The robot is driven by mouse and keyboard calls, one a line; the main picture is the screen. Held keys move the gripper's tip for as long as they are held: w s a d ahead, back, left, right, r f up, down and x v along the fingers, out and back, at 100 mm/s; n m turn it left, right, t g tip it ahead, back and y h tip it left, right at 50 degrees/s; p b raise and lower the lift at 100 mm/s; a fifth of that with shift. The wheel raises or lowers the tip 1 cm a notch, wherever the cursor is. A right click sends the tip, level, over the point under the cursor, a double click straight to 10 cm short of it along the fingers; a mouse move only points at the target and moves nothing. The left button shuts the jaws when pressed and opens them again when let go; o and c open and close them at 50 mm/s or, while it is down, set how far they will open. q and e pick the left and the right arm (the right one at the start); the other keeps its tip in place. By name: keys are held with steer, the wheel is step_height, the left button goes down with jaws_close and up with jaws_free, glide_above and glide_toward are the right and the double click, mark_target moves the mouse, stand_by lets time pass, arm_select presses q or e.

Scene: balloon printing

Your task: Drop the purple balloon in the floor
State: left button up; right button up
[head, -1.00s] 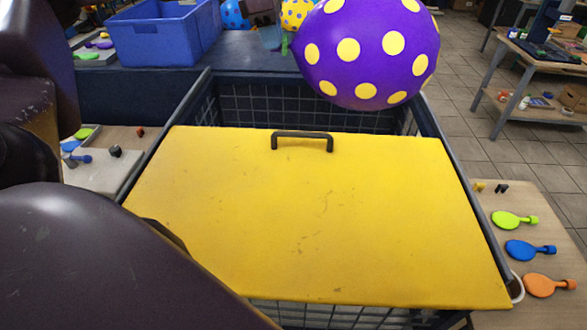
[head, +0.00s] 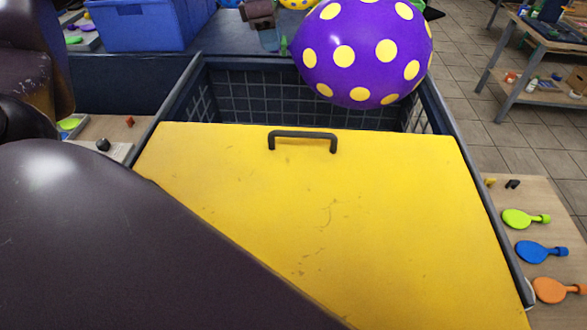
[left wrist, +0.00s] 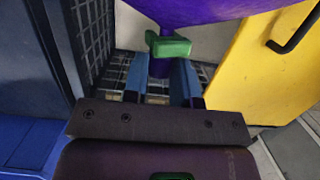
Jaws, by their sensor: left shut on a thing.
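The purple balloon (head: 367,55) with yellow dots shows at the top of the head view, in front of the open back part of a dark wire cage. My left gripper (head: 276,42) is at its left end. In the left wrist view, the blue fingers of the left gripper (left wrist: 161,82) are shut on the balloon's neck, just below a green clip (left wrist: 168,46). The balloon's purple body (left wrist: 195,8) fills the top of that view. Tiled floor (head: 478,75) shows at the right. My right gripper is not in view.
A yellow lid (head: 330,215) with a black handle (head: 302,137) covers the near part of the cage (head: 240,85). A blue crate (head: 135,28) stands on a table at the back left. A side table at the right holds green, blue (head: 540,252) and orange paddle-shaped pieces.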

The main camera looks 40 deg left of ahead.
arm_select(q)
step_height(320, 180, down, 3)
steer(key=shift+f+b, duration=0.1)
steer(key=shift+b, duration=0.6)
steer(key=shift+f, duration=0.5)
steer(key=o, duration=0.9)
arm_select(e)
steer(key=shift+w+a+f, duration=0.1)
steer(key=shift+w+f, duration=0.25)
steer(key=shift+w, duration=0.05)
arm_select(q)
steer(key=shift+s+a+r+b, duration=0.2)
steer(key=shift+a+r+b, duration=0.1)
steer(key=shift+r, duration=1.5)
steer(key=shift+s+a+r+b, duration=0.15)
steer(key=shift+a+r+b, duration=0.15)
steer(key=shift+r, duration=1.45)
steer(key=shift+s+a+r+b, duration=0.25)
steer(key=shift+a+r, duration=0.1)
steer(key=shift+r, duration=1.45)
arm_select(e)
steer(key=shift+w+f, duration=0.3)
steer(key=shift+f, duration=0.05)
